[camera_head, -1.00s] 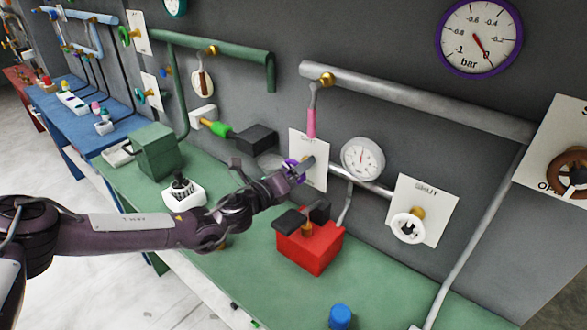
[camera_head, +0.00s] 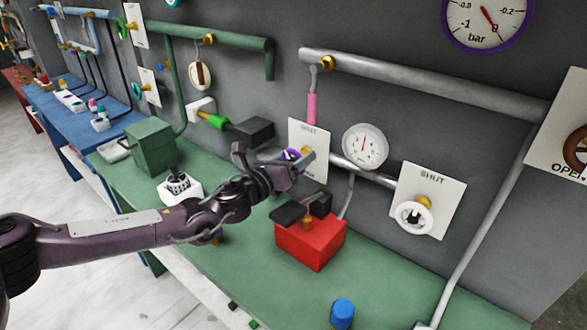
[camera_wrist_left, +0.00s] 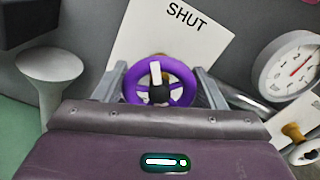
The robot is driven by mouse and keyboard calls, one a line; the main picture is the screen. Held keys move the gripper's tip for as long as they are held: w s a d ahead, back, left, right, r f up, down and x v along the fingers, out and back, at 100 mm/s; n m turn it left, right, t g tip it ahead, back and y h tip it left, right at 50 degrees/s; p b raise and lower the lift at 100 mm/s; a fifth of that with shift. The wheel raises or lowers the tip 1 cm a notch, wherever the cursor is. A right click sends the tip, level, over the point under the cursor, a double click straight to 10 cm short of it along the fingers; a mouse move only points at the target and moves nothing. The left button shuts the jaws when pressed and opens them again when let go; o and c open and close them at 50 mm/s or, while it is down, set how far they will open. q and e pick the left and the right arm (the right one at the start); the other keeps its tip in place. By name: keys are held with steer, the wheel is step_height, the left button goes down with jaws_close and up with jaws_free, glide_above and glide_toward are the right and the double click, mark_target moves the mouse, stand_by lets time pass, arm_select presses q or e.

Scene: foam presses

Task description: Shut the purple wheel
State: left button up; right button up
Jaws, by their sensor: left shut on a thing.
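The purple wheel (camera_wrist_left: 160,83) sits in front of a white plate (camera_wrist_left: 205,20) that reads SHUT. In the left wrist view its rim lies between the two fingers of my left gripper (camera_wrist_left: 160,88), one on each side, and a pale mark points up on it. In the head view the purple wheel (camera_head: 291,155) is mostly hidden behind my left gripper (camera_head: 300,160), which is shut on it at the wall. My right gripper is in neither view.
A white gauge (camera_head: 365,147) is right of the plate. A white wheel (camera_head: 411,219) on another SHUT plate (camera_head: 440,190) is further right. A red box (camera_head: 312,245) with a dark top stands below on the green bench (camera_head: 270,295). A blue cylinder (camera_head: 343,313) stands near the front.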

arm_select(q)
steer(key=m+b, duration=0.1)
steer(key=b, duration=0.1)
steer(key=m+b, duration=0.2)
steer(key=b, duration=0.1)
steer(key=m+b, duration=0.2)
steer(key=b, duration=0.1)
steer(key=shift+d+f, duration=0.1)
steer(key=shift+f, duration=0.25)
steer(key=shift+s+r+m+b, duration=0.1)
steer(key=shift+r+m+b, duration=0.1)
steer(key=shift+m+b, duration=0.75)
steer(key=o, duration=1)
steer(key=shift+r, duration=0.1)
